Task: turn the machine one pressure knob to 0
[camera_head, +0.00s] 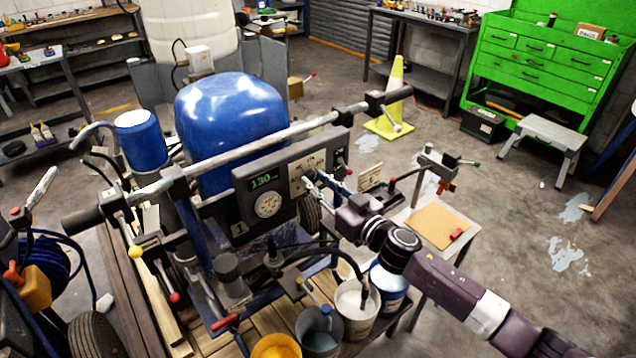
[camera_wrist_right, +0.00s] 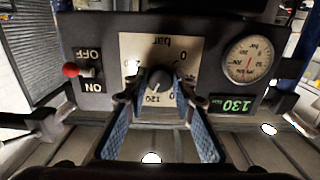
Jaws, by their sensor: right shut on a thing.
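Machine one is the line striper with a blue tank (camera_head: 232,130) and a dark control panel (camera_head: 240,190) marked 1. The panel has a green display (camera_head: 264,181) reading 130 and a round gauge (camera_head: 267,204). In the right wrist view, the picture is upside down, and the dark pressure knob (camera_wrist_right: 160,80) sits on a pale dial plate (camera_wrist_right: 135,45) marked bar. My right gripper (camera_head: 312,184) is at the panel, its blue-padded fingers (camera_wrist_right: 160,97) shut on the knob from both sides. In the head view the gripper hides most of the knob. My left gripper is not in view.
A red-tipped ON/OFF switch (camera_wrist_right: 71,70) is beside the dial plate. A long handlebar (camera_head: 270,132) crosses above the panel. Buckets, including a white one (camera_head: 357,325), stand below my right arm. A small table (camera_head: 470,226) is to the right; open floor lies beyond.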

